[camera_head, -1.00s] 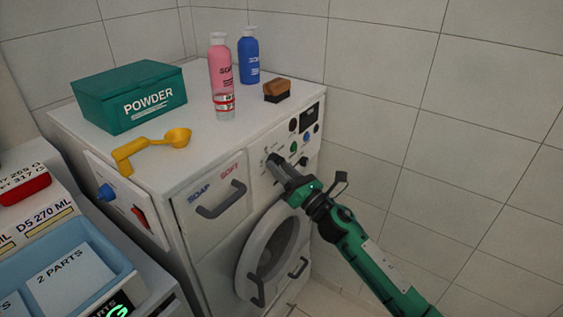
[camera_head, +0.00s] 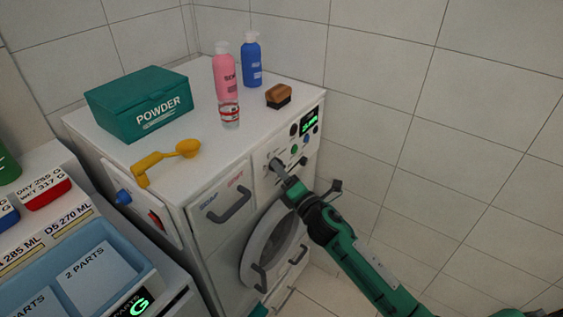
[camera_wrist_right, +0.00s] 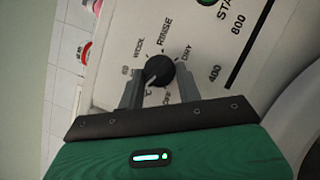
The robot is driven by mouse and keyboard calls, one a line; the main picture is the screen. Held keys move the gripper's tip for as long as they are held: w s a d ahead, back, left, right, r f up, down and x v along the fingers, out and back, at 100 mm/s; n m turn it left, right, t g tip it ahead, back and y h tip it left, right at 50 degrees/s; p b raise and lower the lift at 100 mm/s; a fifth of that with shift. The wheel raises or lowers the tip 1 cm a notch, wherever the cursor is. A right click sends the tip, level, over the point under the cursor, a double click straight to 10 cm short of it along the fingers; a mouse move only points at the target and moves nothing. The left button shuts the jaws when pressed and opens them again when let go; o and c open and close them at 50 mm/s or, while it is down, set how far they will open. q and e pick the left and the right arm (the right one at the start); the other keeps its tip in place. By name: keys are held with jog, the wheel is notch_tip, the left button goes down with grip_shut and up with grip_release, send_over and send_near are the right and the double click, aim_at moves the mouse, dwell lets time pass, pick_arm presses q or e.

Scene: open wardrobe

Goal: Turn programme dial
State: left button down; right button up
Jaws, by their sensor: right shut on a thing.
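The programme dial (camera_wrist_right: 161,69) is a round black knob on the white front panel of the washing machine (camera_head: 190,165). In the right wrist view the words WOOL, RINSE, DRY and OFF are printed around it. A pale mark shows on its lower left side; I cannot tell exactly which label it points at. My right gripper (camera_head: 277,165) is at the panel, with its two grey fingers on either side of the dial; the gripper also shows in the right wrist view (camera_wrist_right: 159,82). It is shut on the dial. In the head view the gripper hides most of the dial.
The panel display (camera_head: 309,121) is lit green. A blue tray (camera_head: 75,265) is at lower left.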

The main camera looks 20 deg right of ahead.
pick_arm(q)
notch_tip(320, 180, up, 11)
jog(key=s+p, duration=0.2)
jog(key=p, duration=0.9)
jog(key=shift+s+a, duration=0.15)
jog(key=shift+s, duration=0.05)
pick_arm(e)
jog(key=shift+r+m+g+h, duration=0.2)
jog(key=shift+m+g, duration=0.25)
jog(key=shift+m, duration=0.9)
jog(key=shift+r+m+g+h, duration=0.1)
jog(key=shift+m+g+h, duration=0.25)
jog(key=shift+m, duration=0.95)
jog(key=shift+r+m+g+h, duration=0.15)
jog(key=shift+m+g, duration=0.35)
jog(key=shift+m, duration=0.85)
jog(key=shift+f, duration=0.1)
jog(key=o, duration=1)
pick_arm(q)
jog(key=shift+f+b, duration=1.8)
jog(key=shift+b, duration=0.1)
pick_arm(e)
jog(key=f+v, duration=0.1)
jog(key=v, duration=1.3)
jog(key=shift+r, duration=0.5)
